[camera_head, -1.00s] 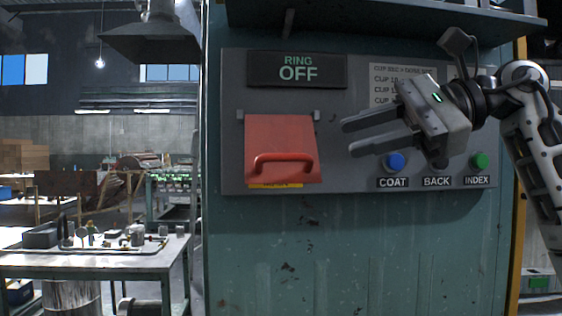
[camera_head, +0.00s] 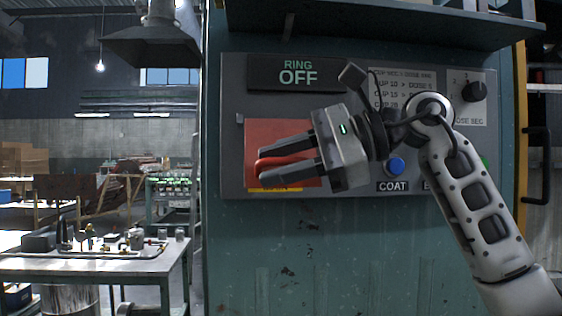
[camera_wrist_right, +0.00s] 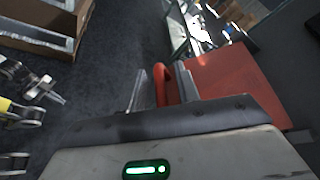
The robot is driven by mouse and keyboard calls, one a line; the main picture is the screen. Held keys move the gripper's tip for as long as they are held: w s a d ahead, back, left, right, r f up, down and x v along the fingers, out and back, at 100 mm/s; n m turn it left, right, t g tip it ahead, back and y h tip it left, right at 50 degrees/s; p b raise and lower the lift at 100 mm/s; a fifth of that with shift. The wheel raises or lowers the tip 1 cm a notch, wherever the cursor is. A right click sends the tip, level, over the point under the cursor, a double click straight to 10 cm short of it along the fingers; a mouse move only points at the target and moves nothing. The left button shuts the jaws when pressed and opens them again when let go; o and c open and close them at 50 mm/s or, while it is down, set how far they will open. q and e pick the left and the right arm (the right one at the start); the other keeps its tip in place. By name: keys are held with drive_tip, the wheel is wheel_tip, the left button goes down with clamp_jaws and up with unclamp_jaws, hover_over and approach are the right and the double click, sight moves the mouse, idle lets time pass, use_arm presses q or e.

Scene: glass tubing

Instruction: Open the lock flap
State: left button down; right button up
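The red lock flap (camera_head: 270,132) hangs down on the grey control panel, below the "RING OFF" sign, and is closed. Its red bar handle (camera_head: 268,165) runs across the lower part. My right gripper (camera_head: 262,170) is at the handle with its fingers spread, one above and one below the bar; the fingers and gripper body hide much of the handle and the flap's right side. In the right wrist view the handle (camera_wrist_right: 161,84) lies between the two fingers (camera_wrist_right: 160,90), with a gap on the left finger's side. The flap (camera_wrist_right: 232,80) shows to the right.
A blue COAT button (camera_head: 396,166) is just right of my gripper, and my right arm covers part of the panel's lower right. A dark knob (camera_head: 474,91) is at upper right. A shelf (camera_head: 380,22) juts out above. A cluttered workbench (camera_head: 100,262) stands at left.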

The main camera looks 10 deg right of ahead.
clamp_jaws()
use_arm(q)
drive_tip(key=shift+r, duration=0.1)
use_arm(e)
drive_tip(key=shift+s+r, duration=0.1)
